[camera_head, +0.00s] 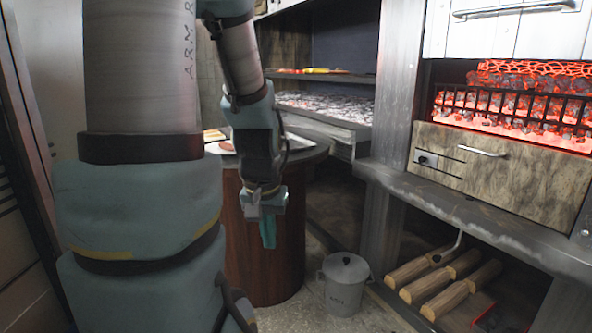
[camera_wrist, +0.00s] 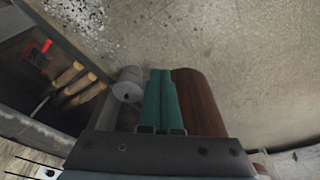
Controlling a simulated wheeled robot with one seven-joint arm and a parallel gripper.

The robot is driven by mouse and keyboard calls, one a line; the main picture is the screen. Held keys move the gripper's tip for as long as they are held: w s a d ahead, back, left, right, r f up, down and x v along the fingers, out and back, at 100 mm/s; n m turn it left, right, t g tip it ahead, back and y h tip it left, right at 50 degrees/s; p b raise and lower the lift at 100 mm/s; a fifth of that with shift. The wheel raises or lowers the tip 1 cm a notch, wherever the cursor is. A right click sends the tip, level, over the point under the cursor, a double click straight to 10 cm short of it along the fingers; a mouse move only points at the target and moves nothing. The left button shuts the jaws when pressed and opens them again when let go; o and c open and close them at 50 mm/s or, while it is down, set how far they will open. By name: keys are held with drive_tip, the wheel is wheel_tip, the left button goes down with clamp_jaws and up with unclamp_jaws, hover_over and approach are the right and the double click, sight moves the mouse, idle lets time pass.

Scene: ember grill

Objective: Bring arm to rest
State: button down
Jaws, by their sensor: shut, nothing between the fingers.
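My gripper (camera_head: 268,232) hangs pointing down in the head view, in front of the dark wooden side of a round table (camera_head: 235,270). Its teal fingers are together with nothing between them. In the wrist view the shut fingers (camera_wrist: 160,98) point toward the floor, between the grey lidded bucket (camera_wrist: 128,85) and the brown table side (camera_wrist: 200,100). My arm is bent, with its upper part filling the left of the head view and hiding part of the table.
The lidded bucket (camera_head: 345,285) stands on the floor right of the table. Several logs (camera_head: 445,280) lie under the grill's ledge (camera_head: 450,205). Glowing coals (camera_head: 520,100) burn behind a grate at upper right. A plate (camera_head: 285,143) sits on the table top. Bare floor shows around the bucket.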

wheel_tip(320, 180, up, 14)
drive_tip(key=s+a+p, duration=0.1)
drive_tip(key=s+p, duration=0.1)
drive_tip(key=p, duration=1.2)
drive_tip(key=shift+s+r+n+g, duration=0.2)
drive_tip(key=shift+n+g, duration=0.1)
drive_tip(key=shift+n, duration=0.1)
drive_tip(key=shift+f, duration=0.1)
